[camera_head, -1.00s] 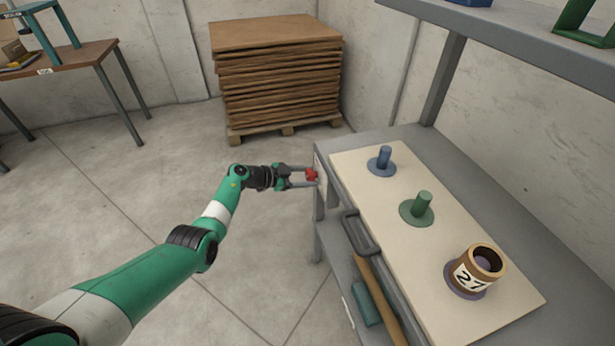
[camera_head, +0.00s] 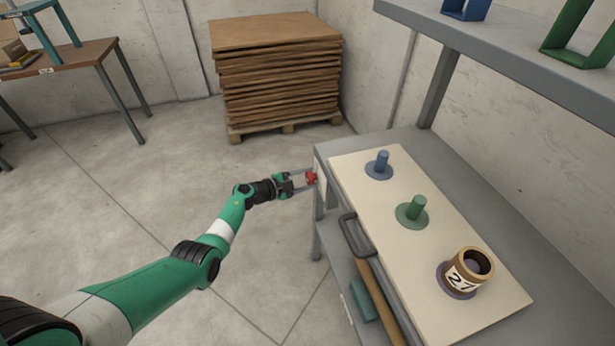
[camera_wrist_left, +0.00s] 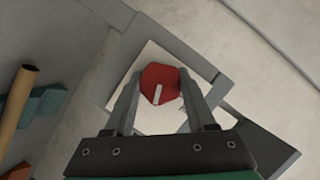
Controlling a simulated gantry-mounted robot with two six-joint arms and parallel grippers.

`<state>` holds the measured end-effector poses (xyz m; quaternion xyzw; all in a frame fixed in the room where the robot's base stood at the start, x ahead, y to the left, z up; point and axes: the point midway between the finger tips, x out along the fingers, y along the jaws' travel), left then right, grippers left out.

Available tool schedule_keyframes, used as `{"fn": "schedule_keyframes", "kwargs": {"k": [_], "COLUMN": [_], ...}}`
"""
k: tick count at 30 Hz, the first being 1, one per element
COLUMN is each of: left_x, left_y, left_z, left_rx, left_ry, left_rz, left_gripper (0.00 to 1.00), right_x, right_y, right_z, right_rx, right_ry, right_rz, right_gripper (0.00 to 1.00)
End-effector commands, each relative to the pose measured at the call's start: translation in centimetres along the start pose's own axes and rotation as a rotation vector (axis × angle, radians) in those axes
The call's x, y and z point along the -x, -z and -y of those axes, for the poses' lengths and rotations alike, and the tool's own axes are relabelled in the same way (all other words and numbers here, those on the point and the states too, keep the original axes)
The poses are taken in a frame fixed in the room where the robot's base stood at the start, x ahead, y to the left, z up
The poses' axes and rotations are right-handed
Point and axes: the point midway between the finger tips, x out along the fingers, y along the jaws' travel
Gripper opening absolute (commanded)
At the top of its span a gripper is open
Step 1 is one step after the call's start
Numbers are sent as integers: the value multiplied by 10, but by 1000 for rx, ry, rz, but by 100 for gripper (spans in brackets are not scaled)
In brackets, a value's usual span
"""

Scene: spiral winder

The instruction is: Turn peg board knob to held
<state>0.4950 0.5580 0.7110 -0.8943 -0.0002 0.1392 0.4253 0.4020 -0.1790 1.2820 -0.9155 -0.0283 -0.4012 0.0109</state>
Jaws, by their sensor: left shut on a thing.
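The red knob (camera_head: 312,178) is on the end face of the workbench, below its top at the left corner. In the left wrist view the knob (camera_wrist_left: 160,84) is a red many-sided disc with a white pointer mark, in front of a white plate (camera_wrist_left: 150,55). My left gripper (camera_head: 306,180) is at the knob, its fingers on either side, shut on it. The cream peg board (camera_head: 385,215) on the bench top carries a blue peg (camera_head: 382,160), a green peg (camera_head: 416,206) and a purple-based peg with a brown ring marked 27 (camera_head: 468,268). My right gripper is not in view.
A wooden-handled tool (camera_head: 380,300) and a teal block (camera_head: 363,300) lie on the lower shelf. A grey shelf (camera_head: 500,45) overhangs the bench. The floor beside my left arm is clear.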

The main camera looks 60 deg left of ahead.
Motion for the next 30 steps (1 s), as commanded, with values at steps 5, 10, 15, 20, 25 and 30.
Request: {"fn": "schedule_keyframes", "kwargs": {"k": [5,10,15,20,25,30], "left_x": [-1,-1,-1,-1,-1,0], "left_y": [-2,-3,-3,-3,-2,-1], "left_z": [-3,-4,-5,-4,-2,-2], "left_rx": [-151,-301,-449,-580,-695,-782], "left_ry": [64,126,188,242,290,325], "left_rz": [-1,-1,-1,-2,-1,-1], "left_gripper": [0,0,0,0,0,0], "right_x": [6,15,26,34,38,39], "right_y": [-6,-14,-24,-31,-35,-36], "right_z": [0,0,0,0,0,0], "right_rx": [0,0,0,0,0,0], "right_ry": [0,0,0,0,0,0], "right_rz": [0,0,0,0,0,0], "right_gripper": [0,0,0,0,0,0]}}
